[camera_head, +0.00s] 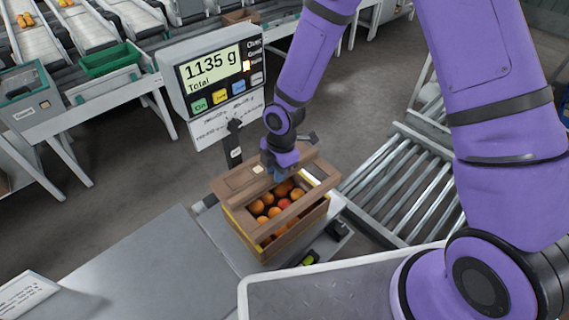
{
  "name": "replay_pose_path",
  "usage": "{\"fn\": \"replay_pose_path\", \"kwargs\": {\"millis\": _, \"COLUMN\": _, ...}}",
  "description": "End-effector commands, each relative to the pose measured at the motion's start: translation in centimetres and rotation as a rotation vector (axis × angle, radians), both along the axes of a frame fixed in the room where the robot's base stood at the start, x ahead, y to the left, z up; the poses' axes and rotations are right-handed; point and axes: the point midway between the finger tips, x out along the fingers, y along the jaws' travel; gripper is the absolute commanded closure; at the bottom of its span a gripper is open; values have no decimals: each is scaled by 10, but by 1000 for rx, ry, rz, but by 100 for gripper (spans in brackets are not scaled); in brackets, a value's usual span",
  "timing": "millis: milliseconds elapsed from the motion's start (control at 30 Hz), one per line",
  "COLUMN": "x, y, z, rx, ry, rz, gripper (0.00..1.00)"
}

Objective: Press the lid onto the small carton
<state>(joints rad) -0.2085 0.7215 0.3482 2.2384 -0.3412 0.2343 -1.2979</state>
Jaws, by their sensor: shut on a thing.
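The small carton (292,241) stands on the weighing platform, with yellowish edges and several orange-red tomatoes (274,212) inside. A brown lid (237,184) with a wide opening lies over its top, and the tomatoes show through the opening. My gripper (279,170) is at the lid's far side and shut on the lid; its fingertips are partly hidden by the wrist. A pale gap shows near the lid's far right corner. I cannot tell whether the lid sits fully down on the rim.
The scale display (212,68) behind reads 1135 g. A roller conveyor (400,180) is at right, a grey tray (330,289) in front, and a grey table (140,270) at left is mostly clear. A small dark and green item (308,260) lies near the carton's front.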

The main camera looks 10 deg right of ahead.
Motion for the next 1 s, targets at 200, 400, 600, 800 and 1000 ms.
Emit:
{"fn": "replay_pose_path", "kwargs": {"millis": 200, "x": -1, "y": 2, "z": -8, "rx": 0, "ry": 1, "rz": 15, "gripper": 100}}
{"fn": "replay_pose_path", "kwargs": {"millis": 400, "x": -2, "y": 1, "z": -24, "rx": 0, "ry": 2, "rz": 13, "gripper": 100}}
{"fn": "replay_pose_path", "kwargs": {"millis": 600, "x": -2, "y": 1, "z": -41, "rx": -1, "ry": 2, "rz": 13, "gripper": 100}}
{"fn": "replay_pose_path", "kwargs": {"millis": 800, "x": -1, "y": 1, "z": -55, "rx": -1, "ry": 1, "rz": 12, "gripper": 100}}
{"fn": "replay_pose_path", "kwargs": {"millis": 1000, "x": -1, "y": 1, "z": -62, "rx": 0, "ry": 0, "rz": 12, "gripper": 100}}
